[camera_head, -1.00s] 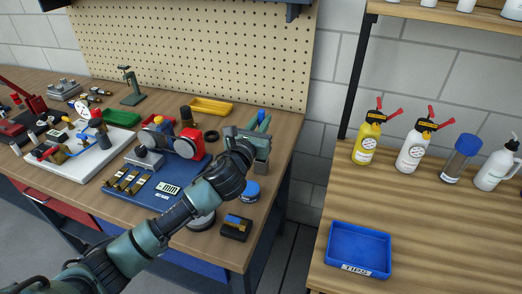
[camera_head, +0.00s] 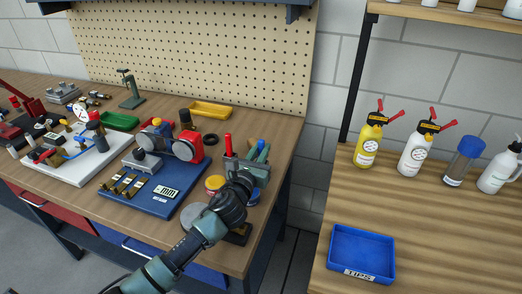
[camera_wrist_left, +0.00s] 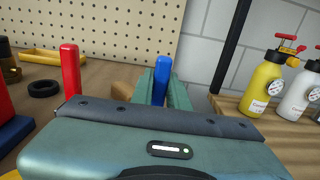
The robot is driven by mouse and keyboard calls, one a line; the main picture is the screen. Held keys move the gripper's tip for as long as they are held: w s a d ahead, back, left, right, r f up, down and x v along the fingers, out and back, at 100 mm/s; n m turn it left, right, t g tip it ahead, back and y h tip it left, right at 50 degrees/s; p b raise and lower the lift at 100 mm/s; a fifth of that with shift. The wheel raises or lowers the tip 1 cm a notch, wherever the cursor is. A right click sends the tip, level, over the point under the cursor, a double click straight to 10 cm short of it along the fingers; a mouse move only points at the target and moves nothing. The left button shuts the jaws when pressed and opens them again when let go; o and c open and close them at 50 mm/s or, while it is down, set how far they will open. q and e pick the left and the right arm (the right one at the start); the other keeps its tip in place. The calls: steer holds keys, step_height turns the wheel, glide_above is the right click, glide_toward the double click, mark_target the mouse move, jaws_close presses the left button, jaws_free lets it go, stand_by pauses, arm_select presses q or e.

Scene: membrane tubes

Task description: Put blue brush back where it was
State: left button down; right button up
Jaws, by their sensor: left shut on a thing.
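My left gripper (camera_head: 262,162) is near the front right corner of the workbench, shut on the blue brush (camera_head: 263,148). In the left wrist view the brush's blue handle (camera_wrist_left: 161,66) stands upright between the two green fingers. The lower part of the brush is hidden by the fingers and the gripper body. A red upright handle (camera_head: 228,144) stands just left of the gripper; it also shows in the left wrist view (camera_wrist_left: 71,68). My right gripper is not in view.
A yellow-topped tin (camera_head: 214,183), a partly hidden dark box (camera_head: 240,236) and a black ring (camera_head: 211,139) are near the arm. A blue board (camera_head: 150,199) with parts lies to the left. A side table holds a blue tray (camera_head: 361,230) and bottles.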

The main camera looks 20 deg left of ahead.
arm_select(q)
steer(key=c, duration=1.4)
jaws_free()
steer(key=shift+f, duration=0.15)
steer(key=s, duration=1.2)
steer(key=shift+a+r+b, duration=0.2)
steer(key=shift+b, duration=0.1)
